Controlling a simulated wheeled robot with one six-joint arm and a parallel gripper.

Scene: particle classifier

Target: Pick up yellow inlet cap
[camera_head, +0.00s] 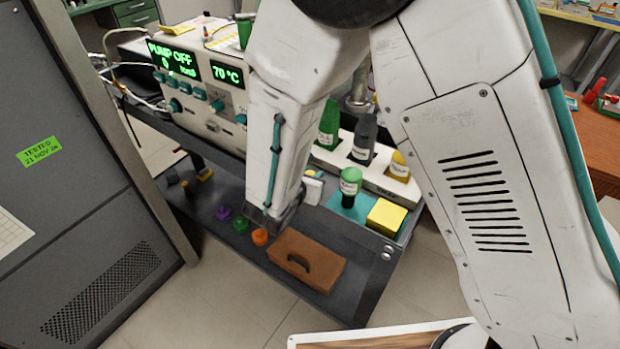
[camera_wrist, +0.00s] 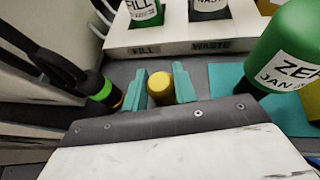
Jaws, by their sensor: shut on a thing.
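In the wrist view, the yellow inlet cap (camera_wrist: 160,88) sits between the two teal fingers of my gripper (camera_wrist: 159,86). The fingers are shut on its sides, one on the left and one on the right. The cap's top faces the camera; its lower part is hidden. A black cylindrical fitting with green and orange bands (camera_wrist: 105,92) is just left of the fingers. I cannot tell whether the cap touches anything beneath it. In the head view, my arm mostly hides the grasp; a small yellow and teal patch (camera_head: 317,174) shows beside the wrist.
The green ZERO bottle (camera_wrist: 285,60) stands close right of my gripper. A white bottle rack (camera_wrist: 180,42) is beyond it. On the dark cart are purple (camera_head: 224,213), green (camera_head: 241,225) and orange (camera_head: 260,237) caps, a brown case (camera_head: 307,259) and a yellow block (camera_head: 386,216).

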